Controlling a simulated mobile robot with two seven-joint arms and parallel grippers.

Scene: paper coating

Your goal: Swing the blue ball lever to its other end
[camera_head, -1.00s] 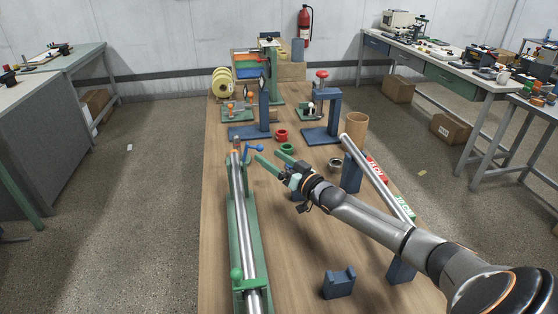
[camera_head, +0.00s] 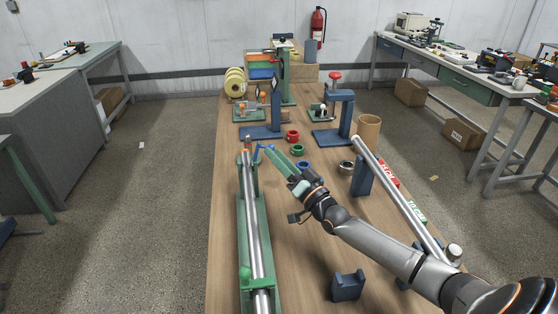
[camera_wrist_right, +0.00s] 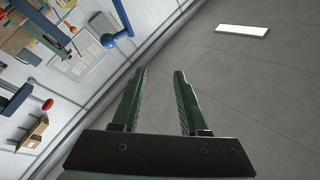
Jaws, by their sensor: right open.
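The blue ball lever (camera_head: 258,148) is at the far end of the long green-framed machine with the steel rod (camera_head: 251,210). The lever is small and partly hidden behind my right gripper's fingers in the head view. My right gripper (camera_head: 268,152) is beside the lever. Its two green fingers (camera_wrist_right: 160,72) are apart and empty. I cannot tell whether a finger touches the lever. My left gripper is not in view.
A red ring (camera_head: 292,135) and a green ring (camera_head: 297,149) lie just beyond my right gripper. Blue stands (camera_head: 262,132) rise behind them. A second steel rod (camera_head: 400,200) lies on supports at right. A low blue bracket (camera_head: 347,286) stands on the near table.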

